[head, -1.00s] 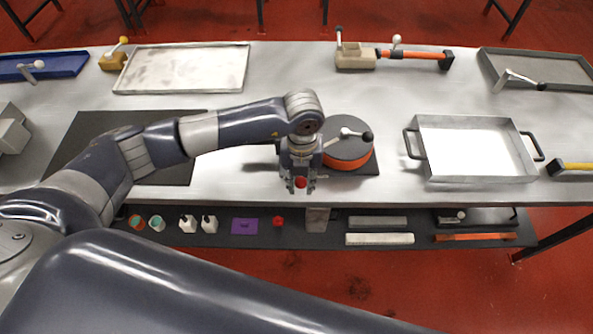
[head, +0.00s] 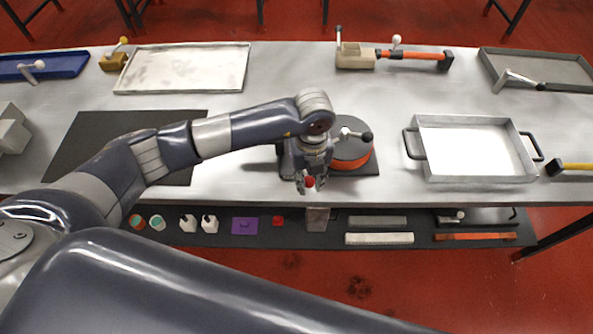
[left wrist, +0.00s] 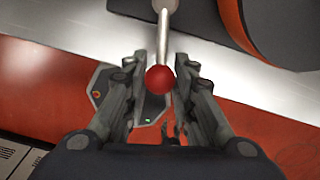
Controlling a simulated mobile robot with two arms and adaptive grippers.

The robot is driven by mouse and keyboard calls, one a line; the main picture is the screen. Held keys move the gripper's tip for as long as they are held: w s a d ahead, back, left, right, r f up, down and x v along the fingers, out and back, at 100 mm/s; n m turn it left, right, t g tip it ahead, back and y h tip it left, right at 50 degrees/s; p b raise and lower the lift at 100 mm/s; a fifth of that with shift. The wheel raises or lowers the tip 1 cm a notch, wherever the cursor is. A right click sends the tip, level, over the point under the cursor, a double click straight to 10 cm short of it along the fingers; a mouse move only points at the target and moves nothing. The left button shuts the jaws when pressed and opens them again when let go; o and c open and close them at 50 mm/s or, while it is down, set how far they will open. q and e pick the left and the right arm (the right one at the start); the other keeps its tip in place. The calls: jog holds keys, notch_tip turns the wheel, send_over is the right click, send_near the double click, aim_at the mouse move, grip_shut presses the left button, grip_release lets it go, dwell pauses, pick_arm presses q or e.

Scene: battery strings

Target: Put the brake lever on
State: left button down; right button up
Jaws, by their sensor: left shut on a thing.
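A lever with a red ball knob (head: 309,182) and a silver rod shows at the table's front edge. In the left wrist view the red knob (left wrist: 160,79) sits between my fingers, and its rod runs up to a silver hub at the top edge. My left gripper (head: 312,184) is shut on this lever at its knob end. A dark housing (head: 291,160) stands just left of the gripper, partly hidden by it. Right behind it is a drum with an orange rim (head: 352,166), with a black-knobbed lever (head: 365,136) on top. My right gripper is not in view.
A silver tray (head: 525,130) with handles stands to the right, and a black mat (head: 90,135) lies to the left. A lower shelf (head: 330,236) holds bottles, bars and a purple piece (head: 244,225). Several other levers and trays line the table's back.

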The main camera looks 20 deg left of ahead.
pick_arm(q)
jog(key=shift+w+d+n, duration=0.25)
jog(key=shift+d+n, duration=0.05)
jog(key=shift+n, duration=0.3)
jog(key=shift+w+d+n, duration=0.25)
jog(key=shift+d+n, duration=0.05)
jog(key=shift+n, duration=0.35)
jog(key=shift+w+d+n, duration=0.25)
jog(key=shift+d+n, duration=0.05)
jog(key=shift+n, duration=0.35)
jog(key=shift+w, duration=0.1)
jog(key=shift+w+d+n, duration=0.15)
jog(key=shift+n, duration=0.25)
jog(key=c, duration=1.4)
grip_release()
jog(key=shift+o, duration=0.2)
